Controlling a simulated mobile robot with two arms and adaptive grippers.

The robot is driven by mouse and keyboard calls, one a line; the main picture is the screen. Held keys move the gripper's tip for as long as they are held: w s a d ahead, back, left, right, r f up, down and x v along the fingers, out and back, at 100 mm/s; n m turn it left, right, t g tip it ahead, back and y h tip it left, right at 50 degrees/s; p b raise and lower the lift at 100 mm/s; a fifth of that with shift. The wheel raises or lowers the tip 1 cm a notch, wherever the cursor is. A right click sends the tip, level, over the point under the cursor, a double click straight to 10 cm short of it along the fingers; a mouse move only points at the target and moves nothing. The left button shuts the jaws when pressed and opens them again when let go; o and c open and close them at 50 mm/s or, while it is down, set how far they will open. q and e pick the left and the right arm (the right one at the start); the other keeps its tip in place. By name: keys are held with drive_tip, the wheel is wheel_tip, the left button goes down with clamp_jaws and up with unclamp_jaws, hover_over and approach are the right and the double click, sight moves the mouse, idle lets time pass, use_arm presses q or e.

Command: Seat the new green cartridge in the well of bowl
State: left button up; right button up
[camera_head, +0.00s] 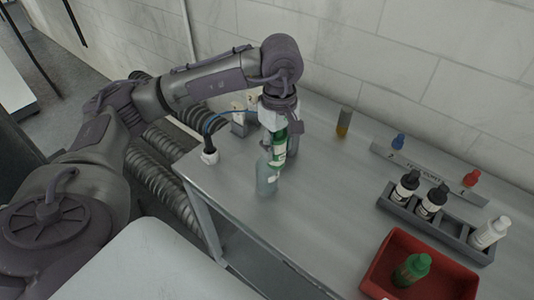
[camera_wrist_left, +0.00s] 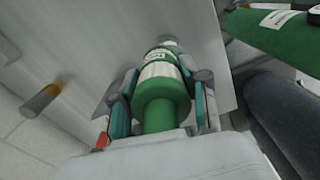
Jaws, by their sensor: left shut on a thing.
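My left gripper (camera_head: 277,132) is shut on the green cartridge (camera_head: 279,150), which has a white label. It holds the cartridge upright or nearly so over the table, at the top of a pale, see-through bowl (camera_head: 267,181). I cannot tell whether the cartridge's lower end is inside the bowl or just above it. In the left wrist view the cartridge (camera_wrist_left: 160,100) sits between the two fingers (camera_wrist_left: 162,108), and the bowl is mostly hidden behind it. My right gripper is not in view.
A grey rack (camera_head: 453,228) holds black and white bottles. An amber-based cylinder (camera_head: 343,122) stands near the wall. A large green labelled cylinder (camera_wrist_left: 275,28) shows in the wrist view. Mid-table is clear.

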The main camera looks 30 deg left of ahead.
use_arm(q)
drive_tip(key=shift+s+a+f+p, duration=0.15)
drive_tip(key=shift+a+f, duration=0.25)
drive_tip(key=shift+a, duration=0.2)
drive_tip(key=shift+s+a+f+p, duration=0.1)
drive_tip(key=shift+a+f+p, duration=0.05)
drive_tip(key=shift+a+f, duration=0.35)
wheel_tip(320, 180, down, 4)
drive_tip(key=shift+r+p, duration=0.2)
drive_tip(key=shift+p, duration=0.6)
drive_tip(key=shift+f, duration=0.1)
